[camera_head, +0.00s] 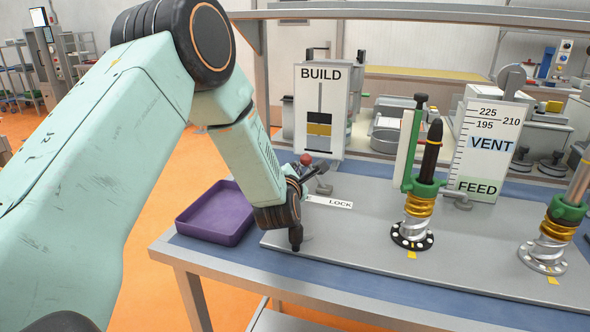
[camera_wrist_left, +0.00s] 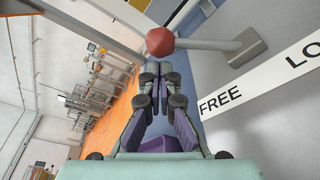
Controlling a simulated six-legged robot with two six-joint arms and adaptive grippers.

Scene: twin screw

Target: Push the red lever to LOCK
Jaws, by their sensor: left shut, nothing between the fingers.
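The red lever has a round red knob (camera_head: 306,159) and a grey arm on a short post. In the left wrist view the knob (camera_wrist_left: 161,41) is just beyond my fingertips, with the arm running right to its post. A white label strip (camera_head: 331,202) reads LOCK at its right end; its FREE end (camera_wrist_left: 221,100) is nearest the knob in the wrist view. My left gripper (camera_wrist_left: 156,71) is shut and empty, fingertips close to the knob; contact cannot be told. In the head view its wrist partly hides the label. My right gripper is not in view.
A purple tray (camera_head: 216,211) stands at the table's left edge. A BUILD board (camera_head: 323,111) stands behind the lever. To the right are a black-topped screw unit (camera_head: 430,160), a VENT/FEED scale board (camera_head: 488,150) and another screw unit (camera_head: 552,232). The plate's front middle is clear.

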